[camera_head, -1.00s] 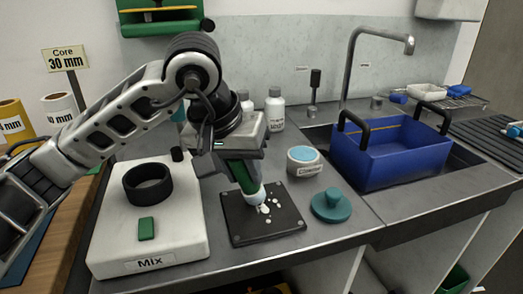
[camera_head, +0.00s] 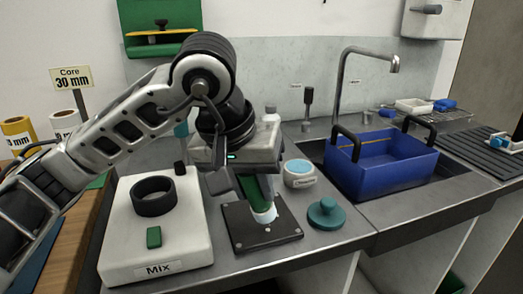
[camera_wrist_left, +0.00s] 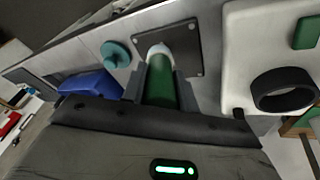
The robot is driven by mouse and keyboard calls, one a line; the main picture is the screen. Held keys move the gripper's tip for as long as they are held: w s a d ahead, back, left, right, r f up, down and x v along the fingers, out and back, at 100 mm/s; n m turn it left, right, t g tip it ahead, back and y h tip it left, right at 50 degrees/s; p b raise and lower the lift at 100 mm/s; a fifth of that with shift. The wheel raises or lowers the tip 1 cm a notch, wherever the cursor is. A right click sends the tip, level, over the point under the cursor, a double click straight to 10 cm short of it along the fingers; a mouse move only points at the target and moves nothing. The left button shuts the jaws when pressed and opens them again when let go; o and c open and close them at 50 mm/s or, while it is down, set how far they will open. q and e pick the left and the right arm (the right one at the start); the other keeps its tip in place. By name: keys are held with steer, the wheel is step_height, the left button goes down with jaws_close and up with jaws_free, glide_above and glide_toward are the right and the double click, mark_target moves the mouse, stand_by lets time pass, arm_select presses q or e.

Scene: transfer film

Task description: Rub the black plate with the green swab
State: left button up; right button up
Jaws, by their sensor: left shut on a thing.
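The black plate (camera_head: 278,228) lies flat on the grey counter, right of the white Mix box. It also shows in the left wrist view (camera_wrist_left: 187,45). My left gripper (camera_head: 256,186) is above the plate and shut on the green swab (camera_head: 250,191), which points down and is a little tilted. The swab's white tip (camera_head: 265,215) is at the plate and seems to touch it. In the left wrist view the green swab (camera_wrist_left: 161,82) sits between the two fingers, its tip over the plate. My right gripper is not in view.
The white Mix box (camera_head: 120,250) with a black ring (camera_head: 153,196) stands left of the plate. A teal knobbed lid (camera_head: 326,215) and a blue-topped white pot (camera_head: 299,174) stand right. A blue crate (camera_head: 380,172) sits in the sink beyond.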

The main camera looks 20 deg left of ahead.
arm_select(q)
step_height(320, 180, up, 4)
steer(key=shift+f+p, duration=0.2)
steer(key=shift+p, duration=0.65)
steer(key=shift+r, duration=0.5)
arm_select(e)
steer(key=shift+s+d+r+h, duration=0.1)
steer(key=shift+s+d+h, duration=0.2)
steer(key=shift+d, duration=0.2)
arm_select(q)
steer(key=shift+w+d+f, duration=0.25)
steer(key=shift+w+d, duration=0.05)
steer(key=shift+d, duration=0.15)
steer(key=shift+w+d+f, duration=0.2)
steer(key=shift+w+d, duration=0.15)
steer(key=shift+d, duration=0.15)
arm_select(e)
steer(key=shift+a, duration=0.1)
